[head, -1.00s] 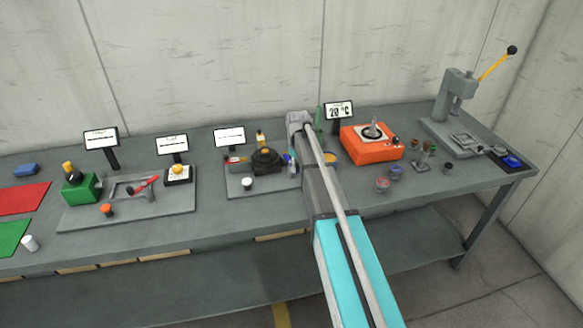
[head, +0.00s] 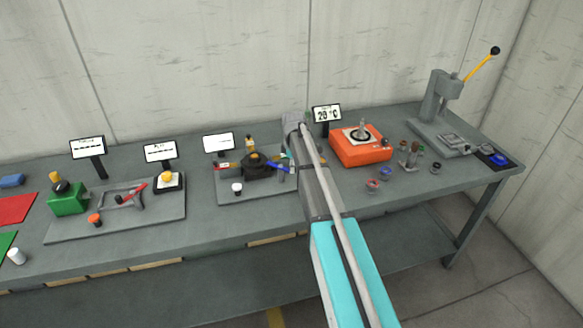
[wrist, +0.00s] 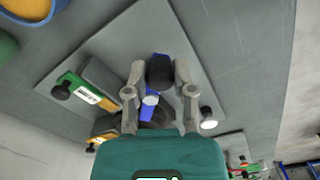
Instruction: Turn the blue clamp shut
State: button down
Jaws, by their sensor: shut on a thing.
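The blue clamp (head: 277,165) shows as a blue bar beside a round black body (head: 258,165) on a grey plate, partly covered by my arm in the head view. In the wrist view the blue bar (wrist: 157,93) carries a black knob (wrist: 160,70) at its end. My gripper (wrist: 160,75) has one finger on each side of this knob and is shut on it. The bar runs back from the knob between the fingers, toward a dark round part largely hidden by the gripper.
A white cap (head: 237,187) stands on the same plate, close to my right finger in the wrist view (wrist: 208,119). An orange device (head: 361,148) stands right of my arm. A small screen (head: 218,144) stands behind the plate.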

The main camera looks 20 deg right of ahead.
jog(key=shift+w, duration=0.15)
jog(key=shift+c, duration=2.3)
grip_release()
jog(key=shift+r, duration=0.15)
